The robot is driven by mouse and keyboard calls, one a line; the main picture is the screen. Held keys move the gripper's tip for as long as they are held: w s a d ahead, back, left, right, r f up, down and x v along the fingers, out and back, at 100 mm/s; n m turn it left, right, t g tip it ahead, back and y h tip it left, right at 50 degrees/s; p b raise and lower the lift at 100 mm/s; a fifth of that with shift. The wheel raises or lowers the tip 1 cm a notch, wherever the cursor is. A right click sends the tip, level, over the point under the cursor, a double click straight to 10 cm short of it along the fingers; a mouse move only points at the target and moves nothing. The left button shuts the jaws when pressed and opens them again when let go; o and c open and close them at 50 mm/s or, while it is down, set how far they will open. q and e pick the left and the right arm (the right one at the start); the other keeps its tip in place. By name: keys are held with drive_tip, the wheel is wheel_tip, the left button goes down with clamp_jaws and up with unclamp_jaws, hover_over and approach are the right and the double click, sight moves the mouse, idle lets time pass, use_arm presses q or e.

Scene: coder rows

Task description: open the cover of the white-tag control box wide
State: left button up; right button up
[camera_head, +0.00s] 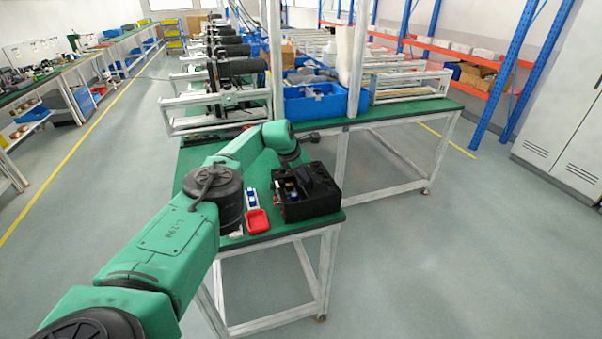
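My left arm reaches in from the lower left over the green table (350,210). Its dark end, where my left gripper (309,138) is, shows small above the back of a black box (310,207) at the table's near end. I cannot tell whether its fingers are open or shut, or whether they touch anything. I cannot make out a control box with a white tag or its cover. My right gripper is not in view.
Blue bins (318,108) and metal-framed machines (215,105) stand farther back. A pale upright post (357,60) rises from the table. The floor to the right (470,240) is clear.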

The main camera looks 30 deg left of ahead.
use_arm(q)
drive_tip(key=shift+a, duration=0.1)
drive_tip(key=shift+s+a+r+p, duration=0.1)
drive_tip(key=shift+s+r+p, duration=0.2)
drive_tip(key=shift+r+p, duration=0.2)
drive_tip(key=shift+p+v, duration=0.75)
drive_tip(key=shift+v, duration=0.45)
drive_tip(key=b+v, duration=0.2)
drive_tip(key=v, duration=0.9)
drive_tip(key=shift+d, duration=0.25)
